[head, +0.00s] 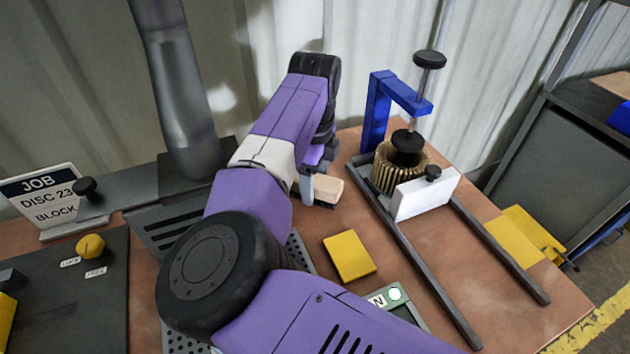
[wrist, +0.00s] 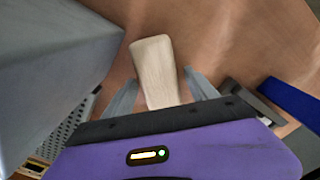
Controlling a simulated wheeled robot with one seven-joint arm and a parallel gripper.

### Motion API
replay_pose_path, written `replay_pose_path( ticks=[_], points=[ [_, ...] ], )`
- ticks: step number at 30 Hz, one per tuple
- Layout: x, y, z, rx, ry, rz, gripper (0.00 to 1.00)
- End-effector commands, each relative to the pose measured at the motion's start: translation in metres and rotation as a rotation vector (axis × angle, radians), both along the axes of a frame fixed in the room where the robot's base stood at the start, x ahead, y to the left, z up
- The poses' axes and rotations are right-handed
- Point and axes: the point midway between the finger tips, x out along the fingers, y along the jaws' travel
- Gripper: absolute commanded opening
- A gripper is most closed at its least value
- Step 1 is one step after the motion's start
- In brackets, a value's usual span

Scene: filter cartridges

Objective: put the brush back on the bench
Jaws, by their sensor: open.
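The brush (head: 327,188) has a pale wooden body with a dark strip along its lower edge. In the head view it appears to rest on the brown bench (head: 410,262), just left of the press frame. In the wrist view its wooden body (wrist: 153,62) lies between the two grey fingers of my gripper (wrist: 161,80). The fingers are apart, with a visible gap on the right side; contact on the left is unclear. In the head view my arm partly hides the gripper (head: 308,186) and the brush's left end.
A blue press with a grey rail frame (head: 420,275) holds a pleated brass-coloured filter (head: 388,168) close to the right. A white block (head: 425,194) sits across the rails. A yellow pad (head: 349,256) lies in front. A grey column and a job sign (head: 45,198) stand left.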

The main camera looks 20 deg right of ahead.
Motion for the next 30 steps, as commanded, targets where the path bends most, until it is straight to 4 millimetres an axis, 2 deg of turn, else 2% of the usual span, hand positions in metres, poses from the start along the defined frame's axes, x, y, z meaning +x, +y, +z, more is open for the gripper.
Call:
replay_pose_path(
  ticks=[5, 12, 18, 24, 30],
  points=[
    [0.001, 0.000, 0.024, 0.000, -0.003, -0.001, 0.67],
    [0.001, -0.001, 0.074, -0.001, -0.004, -0.002, 0.67],
    [0.001, 0.000, 0.106, 0.000, -0.003, 0.000, 0.67],
    [0.000, 0.000, 0.118, -0.001, -0.001, 0.000, 0.67],
    [0.000, 0.000, 0.119, -0.001, -0.001, 0.000, 0.67]
  ],
)
